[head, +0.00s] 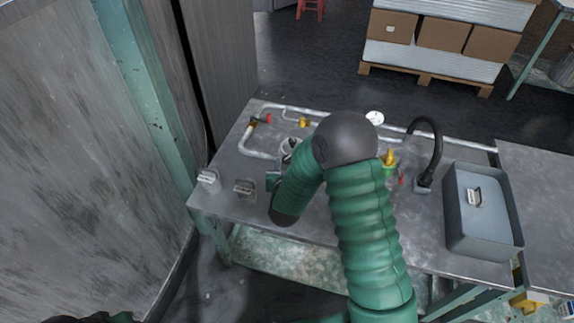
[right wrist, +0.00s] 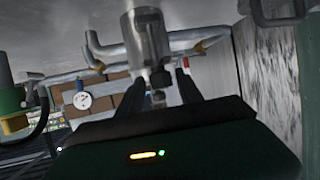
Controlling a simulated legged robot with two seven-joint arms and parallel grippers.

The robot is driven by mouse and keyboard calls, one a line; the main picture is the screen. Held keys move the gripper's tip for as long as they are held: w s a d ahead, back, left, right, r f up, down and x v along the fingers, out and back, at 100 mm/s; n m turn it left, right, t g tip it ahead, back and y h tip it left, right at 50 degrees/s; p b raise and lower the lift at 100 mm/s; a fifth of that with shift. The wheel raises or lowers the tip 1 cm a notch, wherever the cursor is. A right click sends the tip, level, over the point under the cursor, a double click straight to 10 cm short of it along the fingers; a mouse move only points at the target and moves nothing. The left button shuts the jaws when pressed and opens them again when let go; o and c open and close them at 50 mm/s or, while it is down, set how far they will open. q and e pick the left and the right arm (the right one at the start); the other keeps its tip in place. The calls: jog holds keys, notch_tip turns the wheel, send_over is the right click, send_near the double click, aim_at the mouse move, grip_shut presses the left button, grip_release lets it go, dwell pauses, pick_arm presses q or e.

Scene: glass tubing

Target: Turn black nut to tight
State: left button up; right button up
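In the right wrist view, a small black nut (right wrist: 160,80) sits at the lower end of a grey metallic or glass cylinder (right wrist: 146,36). My right gripper (right wrist: 161,80) has its two dark fingers on either side of the nut. A small gap seems to show between the fingers and the nut; whether either one touches it I cannot tell. In the head view, my green right arm hides most of the gripper and the nut.
The metal table (head: 320,222) carries glass tubing (head: 259,154) at the back left, a gauge (head: 375,117), a black curved hose (head: 437,145) and a blue-grey bin (head: 483,238) at right. Two small grey fittings (head: 208,178) (head: 244,187) stand at the left. The front edge is fairly clear.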

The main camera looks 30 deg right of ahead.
grip_shut()
jog(key=shift+a, duration=0.1)
jog(key=m+g+h+p, duration=0.2)
jog(key=m+h+p, duration=0.1)
jog(key=shift+w+a+r+g, duration=0.2)
jog(key=shift+w+a+g, duration=0.1)
jog(key=shift+a+g, duration=0.1)
jog(key=m+g, duration=0.1)
jog(key=m+g+h+p, duration=0.1)
jog(key=shift+w+f+m+p, duration=0.1)
jog(key=shift+w+m+p, duration=0.2)
jog(key=shift+m, duration=0.1)
jog(key=shift+w+a+f+m+g+h, duration=0.1)
jog(key=shift+m+g+h, duration=0.4)
jog(key=shift+m+g, duration=0.3)
jog(key=shift+w+m+g+h, duration=0.15)
jog(key=shift+m+g+h, duration=0.15)
jog(key=shift+m+g, duration=0.55)
jog(key=shift+g, duration=0.25)
